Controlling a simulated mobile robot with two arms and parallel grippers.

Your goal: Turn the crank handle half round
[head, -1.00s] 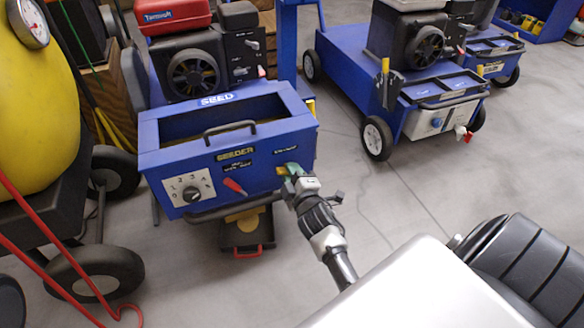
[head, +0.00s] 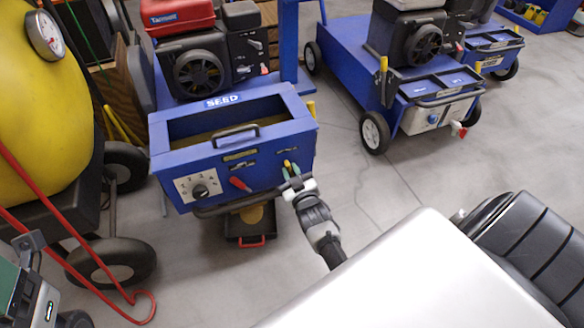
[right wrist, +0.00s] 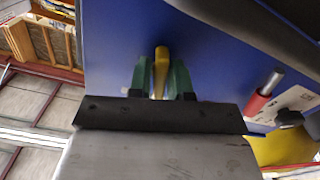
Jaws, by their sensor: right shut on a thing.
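The crank handle's yellow grip (head: 288,164) is on the right part of the blue seeder's front panel (head: 225,163). My right gripper (head: 292,172) reaches up to it from below. In the right wrist view the yellow grip (right wrist: 161,70) stands between my two green fingers (right wrist: 160,80), which are shut on it. The crank's arm and pivot are hidden behind the gripper. My left gripper is not in view.
A dial (head: 200,190) and a red lever (head: 240,184) are left of the crank. A dark bar (head: 245,203) runs below the panel. A yellow tank (head: 40,120) with a red hose stands left. Open floor (head: 350,180) lies right.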

